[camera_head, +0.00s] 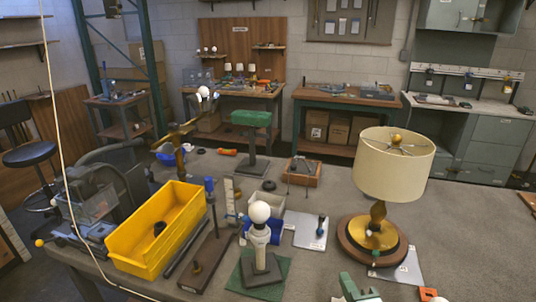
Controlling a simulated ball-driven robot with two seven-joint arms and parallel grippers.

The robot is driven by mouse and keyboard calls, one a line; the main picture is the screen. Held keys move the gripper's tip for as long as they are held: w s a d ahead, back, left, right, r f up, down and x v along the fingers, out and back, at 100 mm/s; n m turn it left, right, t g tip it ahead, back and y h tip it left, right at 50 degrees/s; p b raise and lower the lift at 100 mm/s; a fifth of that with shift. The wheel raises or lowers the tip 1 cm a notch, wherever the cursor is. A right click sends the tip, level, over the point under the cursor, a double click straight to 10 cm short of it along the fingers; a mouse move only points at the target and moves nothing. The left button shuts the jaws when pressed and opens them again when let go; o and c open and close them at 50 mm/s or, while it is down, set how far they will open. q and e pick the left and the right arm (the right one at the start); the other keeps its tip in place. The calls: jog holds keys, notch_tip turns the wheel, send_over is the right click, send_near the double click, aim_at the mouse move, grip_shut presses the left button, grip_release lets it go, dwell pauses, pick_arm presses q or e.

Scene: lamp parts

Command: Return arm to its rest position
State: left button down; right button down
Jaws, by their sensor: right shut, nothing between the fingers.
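A table lamp (394,165) with a cream drum shade, brass stem and dark round base stands upright at the right of the grey worktable. A pale post (259,240) with a white bulb (260,212) on top stands on a green mat (247,278) near the front middle. My left gripper is not in view. A brass jointed arm (182,136) with a white bulb (203,92) rises at the left back.
A yellow bin (160,230) stands at the left front, beside a dark bar (207,255). Blue and white bins (265,205), a pale plate (307,231), a wooden tray (302,171) and a green-topped stand (251,119) occupy the middle. The tabletop (480,235) at right is clear.

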jog(key=s+d+f+m+g+h, duration=0.35)
jog(key=s+d+m+g, duration=0.2)
jog(key=s+d, duration=0.2)
jog(key=s+d+f+m+g+h, duration=0.3)
jog(key=s+d+f+m+g, duration=0.15)
jog(key=s+d+m, duration=0.35)
jog(key=s+a+f+g+y, duration=0.1)
jog(key=s+a+f, duration=0.2)
jog(key=f, duration=1)
jog(key=s+a+f+g+y, duration=0.1)
jog(key=s+a+f+y, duration=0.15)
jog(key=f, duration=0.95)
jog(key=s+f+m+g+y, duration=0.1)
jog(key=s+f+m+g, duration=0.1)
jog(key=s+f, duration=1.5)
jog(key=s+g, duration=0.1)
jog(key=s, duration=0.2)
jog(key=shift+s+a+f+b, duration=0.15)
jog(key=shift+a+f+b, duration=0.15)
jog(key=shift+a+f, duration=0.1)
